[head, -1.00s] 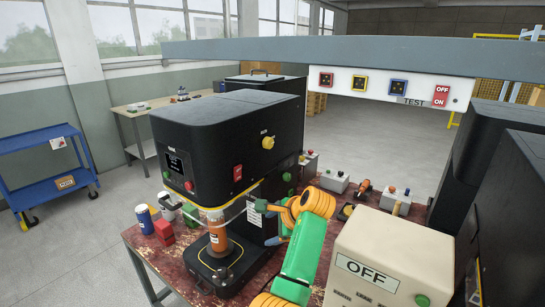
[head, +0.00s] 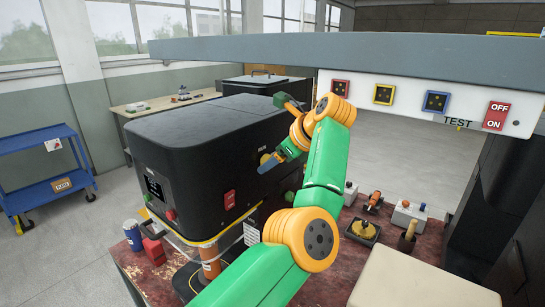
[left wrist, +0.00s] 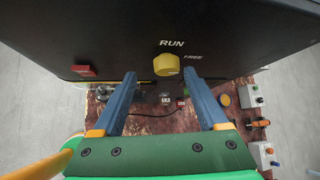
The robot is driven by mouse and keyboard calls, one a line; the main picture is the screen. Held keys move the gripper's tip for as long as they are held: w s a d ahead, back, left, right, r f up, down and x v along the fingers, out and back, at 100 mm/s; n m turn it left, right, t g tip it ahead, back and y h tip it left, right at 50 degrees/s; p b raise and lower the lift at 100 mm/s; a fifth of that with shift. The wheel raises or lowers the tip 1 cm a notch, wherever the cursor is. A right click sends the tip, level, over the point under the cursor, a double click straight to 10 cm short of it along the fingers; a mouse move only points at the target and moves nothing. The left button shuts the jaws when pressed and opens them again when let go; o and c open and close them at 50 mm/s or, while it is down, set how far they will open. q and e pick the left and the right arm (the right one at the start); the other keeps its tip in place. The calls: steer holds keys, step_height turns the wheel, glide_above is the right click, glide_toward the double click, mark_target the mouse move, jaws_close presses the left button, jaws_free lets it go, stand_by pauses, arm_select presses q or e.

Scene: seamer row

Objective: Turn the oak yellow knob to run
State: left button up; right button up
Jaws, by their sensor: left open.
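The yellow knob (head: 265,158) is on the side face of the black machine (head: 200,135). In the left wrist view the knob (left wrist: 166,65) sits just beyond and between my fingertips, below the word RUN and left of the word FREE. My left gripper (left wrist: 160,77) is open, its two blue fingers spread to either side of the knob with gaps showing. In the head view my left gripper (head: 272,160) is at the machine's side, one blue finger visible beside the knob and the other hidden. My right gripper is in neither view.
A red switch (head: 229,199) is on the same face, left of the knob. A grey beam (head: 400,47) with a white control panel (head: 430,103) hangs ahead. Small control boxes and a pale box (head: 420,280) are on the red worktable at right.

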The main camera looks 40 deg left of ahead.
arm_select(q)
steer(key=shift+w+a+f, duration=0.45)
steer(key=shift+a+f, duration=0.05)
steer(key=shift+a, duration=0.15)
steer(key=shift+w+a+f, duration=0.45)
steer(key=shift+a+f, duration=0.05)
steer(key=shift+a, duration=0.1)
steer(key=shift+s+d+r, duration=0.2)
steer(key=shift+s+d, duration=0.05)
steer(key=c, duration=0.7)
jaws_close()
steer(key=shift+s+f+n+t+y+b, duration=0.25)
steer(key=shift+n+t+y+b, duration=1.2)
steer(key=shift+b, duration=3.25)
steer(key=shift+s+f+n+t+y+b, duration=0.1)
steer(key=shift+f+n+t+y+b, duration=0.5)
steer(key=shift+n+t+b, duration=2.75)
steer(key=shift+s+f+n+t+y+b, duration=0.15)
steer(key=shift+t+y+b, duration=0.85)
steer(key=shift+b, duration=5.05)
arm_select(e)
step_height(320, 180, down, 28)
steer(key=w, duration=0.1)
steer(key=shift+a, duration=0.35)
arm_select(q)
steer(key=shift+g+y, duration=0.4)
steer(key=shift+y, duration=0.05)
